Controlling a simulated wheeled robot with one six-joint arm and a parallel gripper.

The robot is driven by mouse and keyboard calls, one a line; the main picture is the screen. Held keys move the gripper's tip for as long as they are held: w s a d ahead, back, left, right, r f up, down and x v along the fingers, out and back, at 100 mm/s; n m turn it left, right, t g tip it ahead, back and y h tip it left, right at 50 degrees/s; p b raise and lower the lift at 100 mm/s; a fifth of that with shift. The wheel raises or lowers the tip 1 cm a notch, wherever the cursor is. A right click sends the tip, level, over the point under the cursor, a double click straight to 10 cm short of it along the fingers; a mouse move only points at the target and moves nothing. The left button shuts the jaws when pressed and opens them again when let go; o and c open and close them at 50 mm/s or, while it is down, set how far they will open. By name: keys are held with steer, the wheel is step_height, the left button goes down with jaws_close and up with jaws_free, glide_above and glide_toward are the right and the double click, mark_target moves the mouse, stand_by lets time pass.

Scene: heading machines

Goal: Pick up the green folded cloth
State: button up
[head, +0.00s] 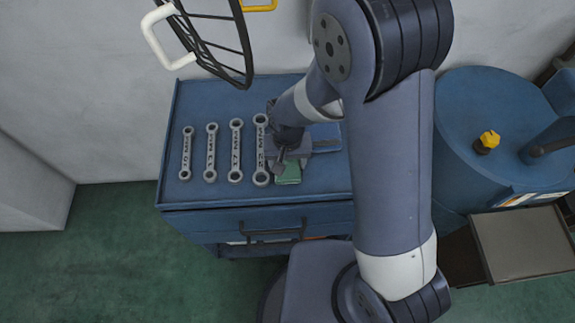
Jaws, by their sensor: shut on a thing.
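The green folded cloth (289,174) lies at the front right part of the blue cabinet top, just right of the largest wrench. My gripper (281,165) is over the cloth, pointing down, with its fingers shut on it. The gripper body and wrist hide the back part of the cloth. I cannot tell whether the cloth is lifted off the top.
Several wrenches, among them the 17 mm wrench (236,150) and the 22 mm wrench (261,149), lie in a row left of my gripper. The blue cabinet (185,105) has a drawer handle in front. A blue drum (485,100) stands to the right.

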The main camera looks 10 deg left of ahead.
mark_target(287, 165)
steer(key=shift+r, duration=0.15)
steer(key=shift+c, duration=0.2)
step_height(287, 165, up, 10)
steer(key=b, duration=0.1)
